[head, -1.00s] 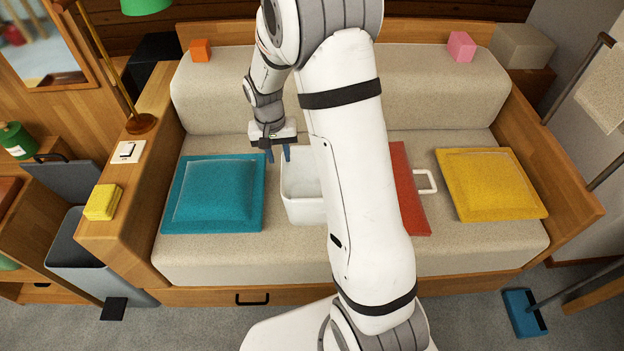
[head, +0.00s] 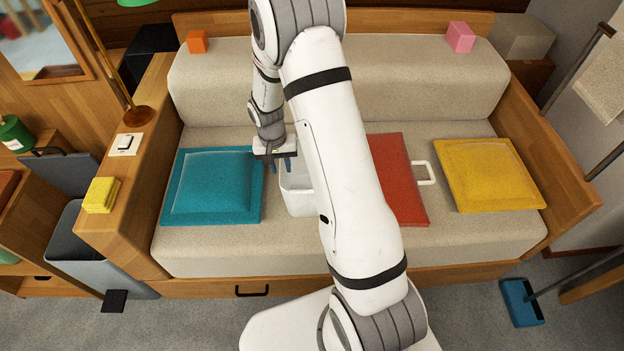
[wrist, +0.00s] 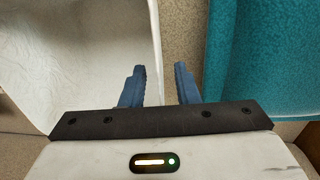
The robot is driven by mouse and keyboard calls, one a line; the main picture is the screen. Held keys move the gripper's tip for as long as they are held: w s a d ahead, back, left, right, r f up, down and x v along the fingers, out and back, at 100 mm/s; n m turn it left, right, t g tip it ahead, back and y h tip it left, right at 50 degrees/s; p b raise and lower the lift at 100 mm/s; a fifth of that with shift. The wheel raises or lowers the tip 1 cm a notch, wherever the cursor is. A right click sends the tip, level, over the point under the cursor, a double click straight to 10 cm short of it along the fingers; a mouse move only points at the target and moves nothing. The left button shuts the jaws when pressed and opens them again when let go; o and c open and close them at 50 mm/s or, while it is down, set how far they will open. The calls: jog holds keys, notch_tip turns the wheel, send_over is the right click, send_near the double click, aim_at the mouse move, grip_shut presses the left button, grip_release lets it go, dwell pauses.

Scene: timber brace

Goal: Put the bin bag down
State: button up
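A white open-topped container (head: 297,198) stands on the sofa seat between the teal and red cushions, partly hidden behind my arm. It also fills the left of the wrist view (wrist: 75,50), with a faintly creased inside. I cannot tell whether this is the bin bag or something lined with it; no other bag shows. My gripper (head: 280,165) is over the container's left edge, pointing down. In the wrist view its two blue fingers (wrist: 160,85) are apart, with the white edge and bare seat showing between them. Nothing is visibly gripped.
A teal cushion (head: 212,187) lies just left of my gripper. A red cushion (head: 398,180) and a yellow cushion (head: 488,175) lie to the right, with a white handle (head: 426,173) between them. A grey bin (head: 85,245) stands open on the floor at left.

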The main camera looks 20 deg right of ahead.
grip_shut()
dwell(0.6)
